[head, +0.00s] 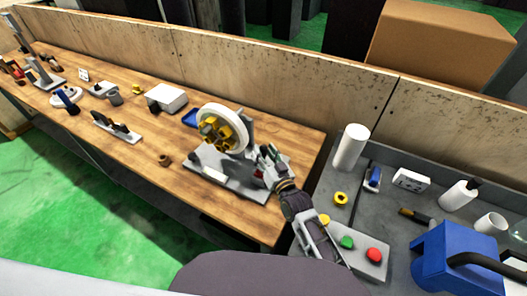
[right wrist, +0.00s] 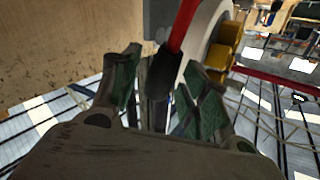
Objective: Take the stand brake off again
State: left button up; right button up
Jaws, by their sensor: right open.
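The stand (head: 235,178) sits on the wooden bench and carries a white wheel (head: 213,112) with a yellow chuck-like part at its centre. In the right wrist view a red lever (right wrist: 183,25) with a black grip (right wrist: 160,80) hangs down in front of the wheel (right wrist: 203,30). My right gripper (head: 268,160) is at the right side of the stand. In the wrist view the right gripper (right wrist: 163,88) is open, its green-padded fingers on either side of the black grip. I cannot tell whether they touch it. My left gripper is not in view.
A control box (head: 352,250) with yellow, green and red buttons lies under and beside my right forearm. A white cylinder (head: 351,148) and a blue machine (head: 458,262) stand on the grey table. A wooden wall (head: 280,82) runs behind the bench.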

jog(key=shift+w+a, duration=0.25)
jog(key=shift+w, duration=0.1)
grip_shut()
dwell(0.3)
